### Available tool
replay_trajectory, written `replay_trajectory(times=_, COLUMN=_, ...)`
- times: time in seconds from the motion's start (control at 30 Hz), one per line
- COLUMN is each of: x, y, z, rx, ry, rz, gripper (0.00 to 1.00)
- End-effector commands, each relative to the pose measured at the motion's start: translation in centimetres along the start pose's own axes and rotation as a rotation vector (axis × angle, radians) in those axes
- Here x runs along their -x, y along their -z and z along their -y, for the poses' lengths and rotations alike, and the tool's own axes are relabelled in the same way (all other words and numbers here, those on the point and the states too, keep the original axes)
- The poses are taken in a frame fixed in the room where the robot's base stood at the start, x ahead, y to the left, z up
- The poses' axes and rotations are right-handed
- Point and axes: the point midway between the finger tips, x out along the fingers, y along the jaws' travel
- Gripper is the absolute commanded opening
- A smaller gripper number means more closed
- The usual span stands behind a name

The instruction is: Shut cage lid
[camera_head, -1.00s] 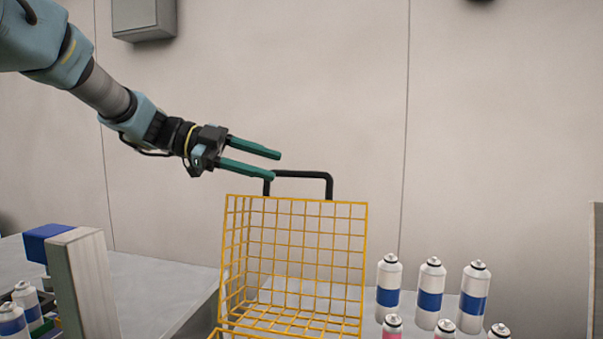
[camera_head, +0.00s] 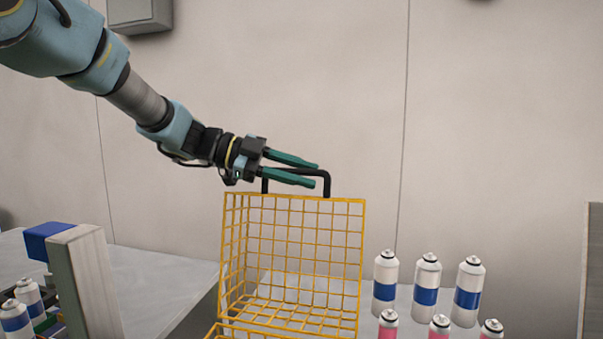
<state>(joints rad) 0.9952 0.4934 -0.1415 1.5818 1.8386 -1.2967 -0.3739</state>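The yellow wire cage lid (camera_head: 293,250) stands raised, its open side facing me. A black handle (camera_head: 327,183) sticks up from its top edge. The top of the yellow cage body (camera_head: 235,331) shows at the bottom of the picture, mostly cut off. My gripper (camera_head: 316,174) reaches in from the upper left, with two green fingers at the handle, just above the lid's top edge. The fingers are parted with a narrow gap. They overlap the handle in the picture; I cannot tell whether they touch it.
Several white cans with blue bands (camera_head: 426,281) stand right of the cage, with pink-banded cans (camera_head: 438,327) in front. A grey-white block with a blue part (camera_head: 85,280) and more cans (camera_head: 28,296) are at the left. A plain wall (camera_head: 500,130) is behind.

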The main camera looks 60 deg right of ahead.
Motion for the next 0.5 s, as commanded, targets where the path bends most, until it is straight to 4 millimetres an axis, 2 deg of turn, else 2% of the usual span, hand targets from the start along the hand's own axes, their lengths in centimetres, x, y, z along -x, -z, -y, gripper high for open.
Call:
replay_trajectory(times=0.03, x=0.02, y=0.01, z=0.01, rx=0.0, ry=0.0, rz=0.0, gripper=0.26)
replay_trajectory(times=0.27, x=0.03, y=0.01, z=0.01, rx=0.0, ry=0.0, rz=0.0, gripper=0.0)
replay_trajectory(times=0.5, x=0.03, y=0.01, z=0.01, rx=0.0, ry=0.0, rz=0.0, gripper=0.0)
